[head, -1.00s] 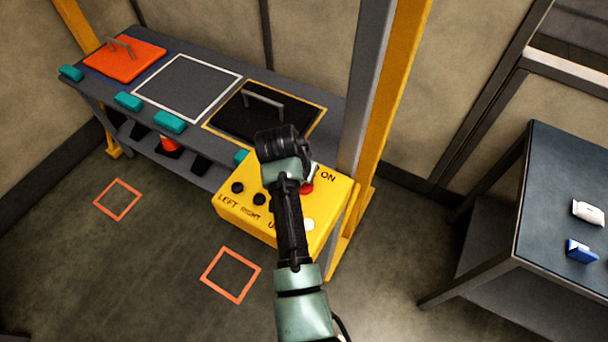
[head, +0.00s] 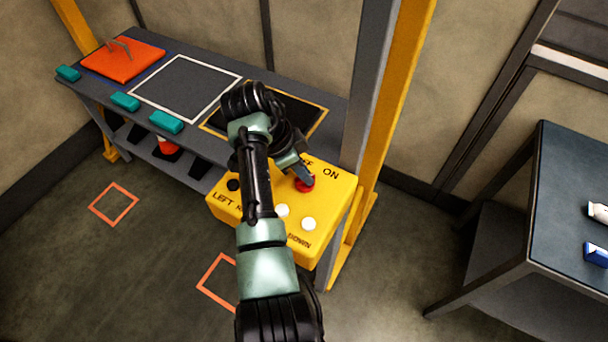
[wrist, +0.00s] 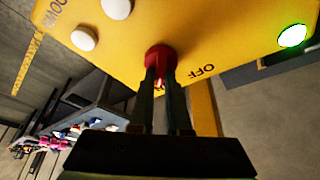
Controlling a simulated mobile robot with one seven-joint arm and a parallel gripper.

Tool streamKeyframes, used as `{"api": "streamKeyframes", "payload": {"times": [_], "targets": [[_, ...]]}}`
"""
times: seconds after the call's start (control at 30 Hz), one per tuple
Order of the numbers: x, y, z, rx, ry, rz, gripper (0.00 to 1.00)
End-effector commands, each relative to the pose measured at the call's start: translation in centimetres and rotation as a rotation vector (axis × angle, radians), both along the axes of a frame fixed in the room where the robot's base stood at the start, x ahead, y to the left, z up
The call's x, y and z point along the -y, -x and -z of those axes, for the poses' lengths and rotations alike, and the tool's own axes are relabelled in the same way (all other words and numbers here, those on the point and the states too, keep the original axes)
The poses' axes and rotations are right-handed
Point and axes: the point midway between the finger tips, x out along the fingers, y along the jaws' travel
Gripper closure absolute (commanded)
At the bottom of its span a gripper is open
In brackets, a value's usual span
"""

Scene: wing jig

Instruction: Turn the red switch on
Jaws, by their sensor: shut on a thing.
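The red switch (head: 306,185) is a round red knob on top of the yellow control box (head: 262,222), between the OFF and ON labels. My gripper (head: 303,178) reaches down to it from the upper left. In the wrist view, my gripper's two dark fingers (wrist: 160,78) are closed around the red switch (wrist: 161,57), one on each side. The OFF label lies to the right of the knob there. A round lamp (wrist: 292,36) on the box glows green. The fingers hide part of the knob, so I cannot tell its exact turn.
White buttons (head: 308,223) and a black button (head: 233,185) sit on the box near the switch. A grey and yellow post (head: 385,110) stands just behind it. A long bench (head: 187,88) lies at the left and a dark table (head: 570,185) at the right.

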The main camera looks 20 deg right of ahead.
Motion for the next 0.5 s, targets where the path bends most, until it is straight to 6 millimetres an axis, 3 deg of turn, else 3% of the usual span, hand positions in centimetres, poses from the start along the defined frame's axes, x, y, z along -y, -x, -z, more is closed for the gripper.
{"api": "streamKeyframes", "payload": {"times": [0.5], "targets": [[0.02,-0.03,-0.04,0.001,0.000,0.072,1.00]]}}
